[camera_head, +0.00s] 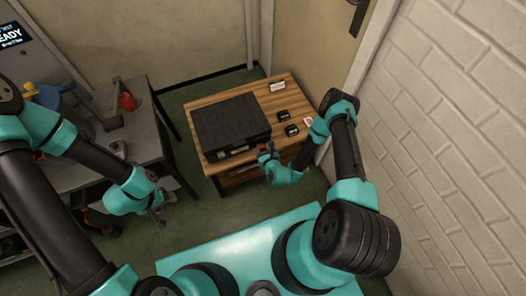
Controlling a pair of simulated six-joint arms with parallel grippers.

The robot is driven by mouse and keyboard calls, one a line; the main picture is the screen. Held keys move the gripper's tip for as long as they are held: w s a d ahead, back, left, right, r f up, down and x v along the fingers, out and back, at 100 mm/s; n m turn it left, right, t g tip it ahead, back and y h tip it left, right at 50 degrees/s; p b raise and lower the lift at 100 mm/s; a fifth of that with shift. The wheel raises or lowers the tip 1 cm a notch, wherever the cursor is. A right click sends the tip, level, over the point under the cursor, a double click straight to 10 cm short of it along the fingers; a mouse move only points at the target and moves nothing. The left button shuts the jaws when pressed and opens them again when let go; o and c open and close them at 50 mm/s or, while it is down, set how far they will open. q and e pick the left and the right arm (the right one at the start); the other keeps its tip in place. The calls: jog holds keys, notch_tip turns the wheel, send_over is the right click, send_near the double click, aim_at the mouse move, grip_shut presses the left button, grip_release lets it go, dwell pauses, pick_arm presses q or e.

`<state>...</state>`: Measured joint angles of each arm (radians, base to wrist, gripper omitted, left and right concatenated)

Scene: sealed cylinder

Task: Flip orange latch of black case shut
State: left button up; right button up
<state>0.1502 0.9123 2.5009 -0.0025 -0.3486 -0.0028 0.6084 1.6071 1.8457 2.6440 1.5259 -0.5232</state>
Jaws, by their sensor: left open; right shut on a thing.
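The black case (230,122) lies with its lid down on the wooden table. Its front side faces me and has small light fittings along it. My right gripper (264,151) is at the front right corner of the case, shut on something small. A tiny reddish-orange spot shows there, which looks like the latch; the fingers mostly hide it, and I cannot make out its angle. My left gripper (157,212) is open and empty, low over the floor, left of the wooden table and well apart from the case.
The wooden table (284,88) also carries small black items (291,130) and a white card (277,86) right of the case. A grey workbench (140,145) with tools stands left. A white brick wall (465,120) bounds the right. Green floor lies between the tables.

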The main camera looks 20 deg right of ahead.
jog(key=shift+w+r+g, duration=0.2)
jog(key=shift+r+g, duration=0.15)
jog(key=shift+g, duration=0.45)
jog(key=shift+w+r+g, duration=0.15)
jog(key=shift+r+g, duration=0.15)
jog(key=shift+g, duration=0.5)
jog(key=o, duration=0.9)
jog(key=v, duration=1.7)
jog(key=shift+s+r, duration=0.1)
jog(key=shift+r, duration=0.1)
